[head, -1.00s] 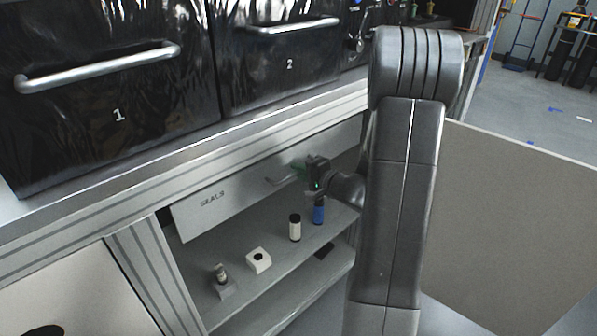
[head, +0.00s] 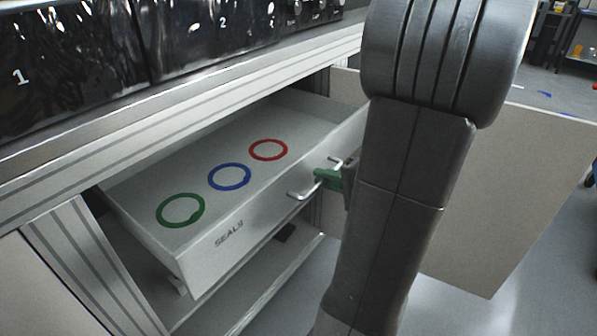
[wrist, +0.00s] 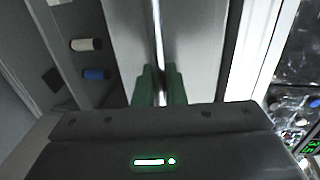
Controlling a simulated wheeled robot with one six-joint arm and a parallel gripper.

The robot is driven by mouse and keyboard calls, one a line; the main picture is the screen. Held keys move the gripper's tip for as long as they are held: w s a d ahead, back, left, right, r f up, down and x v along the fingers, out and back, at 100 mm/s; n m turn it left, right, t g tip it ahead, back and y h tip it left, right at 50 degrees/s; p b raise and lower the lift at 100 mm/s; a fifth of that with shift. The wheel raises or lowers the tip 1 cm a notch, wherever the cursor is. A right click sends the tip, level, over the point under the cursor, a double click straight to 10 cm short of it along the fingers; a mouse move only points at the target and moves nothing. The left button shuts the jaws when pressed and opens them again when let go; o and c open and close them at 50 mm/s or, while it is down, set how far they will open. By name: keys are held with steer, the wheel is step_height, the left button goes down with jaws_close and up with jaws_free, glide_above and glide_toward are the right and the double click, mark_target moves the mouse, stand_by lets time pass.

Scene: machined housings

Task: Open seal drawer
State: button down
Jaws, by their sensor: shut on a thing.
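The seal drawer (head: 262,232), a light grey drawer with "SEALS" on its front, is pulled well out from under the bench in the head view. Inside lie a green ring (head: 180,210), a blue ring (head: 229,176) and a red ring (head: 268,150). My gripper (head: 328,178) is at the drawer front, its green fingers shut on the bar handle (head: 300,194). In the wrist view the handle (wrist: 157,45) runs between the two green fingers (wrist: 159,88). My arm hides the gripper's body and part of the right side in the head view.
Black drawers numbered 1 and 2 (head: 200,40) stand on the bench (head: 190,128) above. A lower shelf (head: 270,285) lies below the drawer; a white-and-black cylinder (wrist: 86,44) and a blue one (wrist: 96,74) show in the wrist view. A flat grey panel (head: 500,200) stands at right.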

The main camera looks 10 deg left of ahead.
steer(key=f+v, duration=0.1)
steer(key=v, duration=0.6)
steer(key=shift+d+f+b, duration=0.3)
steer(key=shift+d, duration=0.05)
steer(key=shift+s, duration=0.15)
steer(key=c, duration=1.6)
jaws_free()
steer(key=p+v, duration=0.2)
steer(key=v, duration=1.1)
steer(key=shift+d+p, duration=0.3)
steer(key=shift+d, duration=0.05)
steer(key=shift+s+a, duration=0.1)
steer(key=b+x, duration=0.2)
steer(key=x, duration=1.1)
steer(key=shift+a+b, duration=0.3)
